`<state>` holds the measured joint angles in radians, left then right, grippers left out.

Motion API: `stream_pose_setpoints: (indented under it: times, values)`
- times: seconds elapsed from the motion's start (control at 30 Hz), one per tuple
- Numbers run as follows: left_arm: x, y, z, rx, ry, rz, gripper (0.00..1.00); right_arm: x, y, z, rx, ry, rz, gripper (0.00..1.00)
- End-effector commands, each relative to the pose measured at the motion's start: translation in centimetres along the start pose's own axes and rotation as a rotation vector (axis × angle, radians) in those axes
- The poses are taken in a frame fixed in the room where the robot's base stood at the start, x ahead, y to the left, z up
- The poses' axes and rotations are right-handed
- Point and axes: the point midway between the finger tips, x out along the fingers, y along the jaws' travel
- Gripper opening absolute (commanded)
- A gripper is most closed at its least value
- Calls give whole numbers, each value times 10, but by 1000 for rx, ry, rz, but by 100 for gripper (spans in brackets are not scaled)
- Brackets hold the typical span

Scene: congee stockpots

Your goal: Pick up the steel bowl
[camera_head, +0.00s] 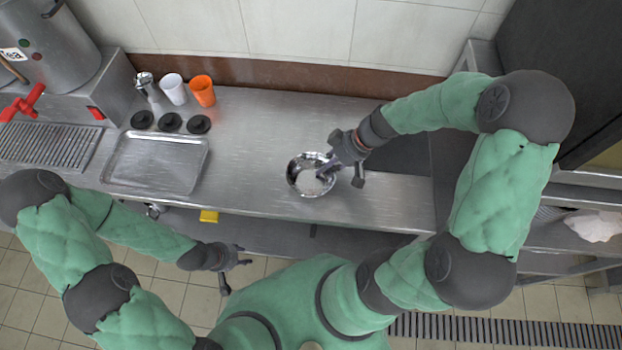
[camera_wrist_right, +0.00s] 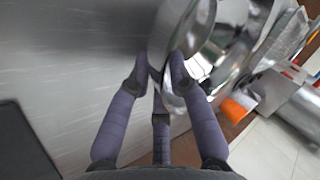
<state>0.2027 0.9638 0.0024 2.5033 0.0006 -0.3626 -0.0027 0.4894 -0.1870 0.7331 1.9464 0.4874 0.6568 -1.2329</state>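My right gripper (camera_head: 328,168) reaches down at the bowl's right rim. In the right wrist view, the bowl (camera_wrist_right: 172,48) has its rim between the fingers of my right gripper (camera_wrist_right: 160,76), one finger on the inner side and the others on the outer side. The fingers lean inward, but I cannot tell if they grip the wall. My left gripper (camera_head: 243,256) is in front of the counter, empty, with its fingers apart.
A steel tray (camera_head: 155,163) lies left on the counter (camera_head: 255,135). Behind it are black discs (camera_head: 170,122), a white cup (camera_head: 174,89), an orange cup (camera_head: 203,91) and a metal shaker (camera_head: 146,86). A large pot (camera_head: 55,55) stands far left. The counter between tray and bowl is clear.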

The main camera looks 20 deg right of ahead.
Motion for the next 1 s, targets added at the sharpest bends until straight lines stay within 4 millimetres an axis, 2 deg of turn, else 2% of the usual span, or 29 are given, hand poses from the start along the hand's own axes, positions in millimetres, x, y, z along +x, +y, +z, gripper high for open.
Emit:
stream_pose_setpoints:
  times: [0.17, 0.2, 0.27, 0.73, 0.87, 1.0]
  values:
    - [0, 0, 0, 0, 0, 0, 40, 0, 0, 0, 0, 0, 1, 20]
    - [0, 0, 0, 0, 0, 0, 40, 0, 0, 0, 0, 0, 0, 17]
    - [0, 0, 0, 0, 0, 0, 40, 0, 0, 0, 0, 0, 0, 0]
    - [-1, 0, 0, 0, 0, 0, 40, -2, -1, -1, 0, 1, 1, 0]
    - [-5, 2, 0, 0, 0, 0, 40, -10, -5, -4, -1, 1, 1, 0]
    - [-12, 4, 0, 0, 0, 0, 40, -25, -13, -11, -2, 2, 2, 0]
